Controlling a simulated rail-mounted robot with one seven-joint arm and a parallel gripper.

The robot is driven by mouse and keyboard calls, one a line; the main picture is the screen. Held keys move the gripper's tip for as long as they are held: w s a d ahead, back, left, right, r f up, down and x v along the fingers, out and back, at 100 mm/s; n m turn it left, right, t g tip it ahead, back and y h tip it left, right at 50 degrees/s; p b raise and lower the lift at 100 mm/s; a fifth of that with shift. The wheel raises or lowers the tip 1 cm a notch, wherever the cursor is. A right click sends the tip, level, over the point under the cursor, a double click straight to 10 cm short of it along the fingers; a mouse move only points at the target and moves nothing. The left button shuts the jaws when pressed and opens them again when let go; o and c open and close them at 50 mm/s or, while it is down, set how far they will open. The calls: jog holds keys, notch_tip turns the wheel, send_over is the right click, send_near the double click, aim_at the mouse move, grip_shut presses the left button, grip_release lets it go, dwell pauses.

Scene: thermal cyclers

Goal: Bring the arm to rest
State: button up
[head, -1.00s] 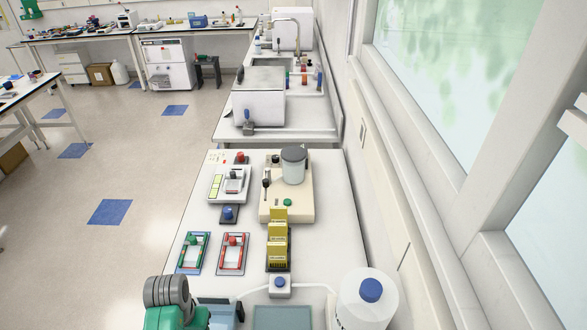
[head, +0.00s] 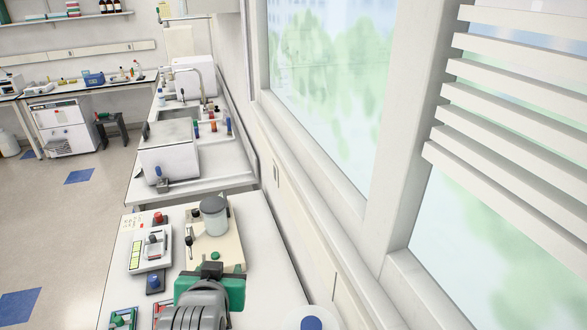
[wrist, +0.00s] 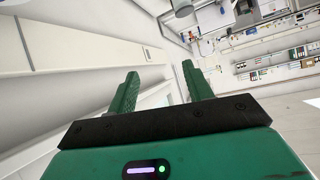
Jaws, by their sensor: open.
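My gripper shows in the wrist view (wrist: 160,70), with two green fingers standing well apart. There is nothing between them. The fingers point into open air, with the white wall and window side at left and the room with its shelves, tilted in the picture, at right. In the head view a grey and green part of my arm (head: 208,300) is raised over the near bench, in front of the beige device. The fingertips cannot be made out there.
The near bench (head: 262,262) bears a beige device with a grey-lidded jar (head: 214,216), a white instrument (head: 150,250), and green and red frames at the lower edge. A blue-capped bottle (head: 311,323) is at the bottom. Wall and windows border the right; floor is free at left.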

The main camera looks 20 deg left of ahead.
jog(key=d+r+m+t, duration=0.1)
jog(key=d+r+t, duration=0.4)
jog(key=d+r, duration=0.7)
jog(key=s+d+r+m+t+h+p, duration=0.1)
jog(key=s+d+r+t, duration=0.3)
jog(key=r, duration=0.8)
jog(key=s+d+r+t+h+p, duration=0.1)
jog(key=s+d+r+t+h, duration=0.2)
jog(key=s+d+r, duration=0.6)
notch_tip(320, 180, up, 3)
jog(key=shift+s+r+m+t, duration=0.15)
jog(key=shift+s+m+t, duration=0.25)
jog(key=shift+s+t, duration=0.5)
jog(key=shift+w, duration=0.1)
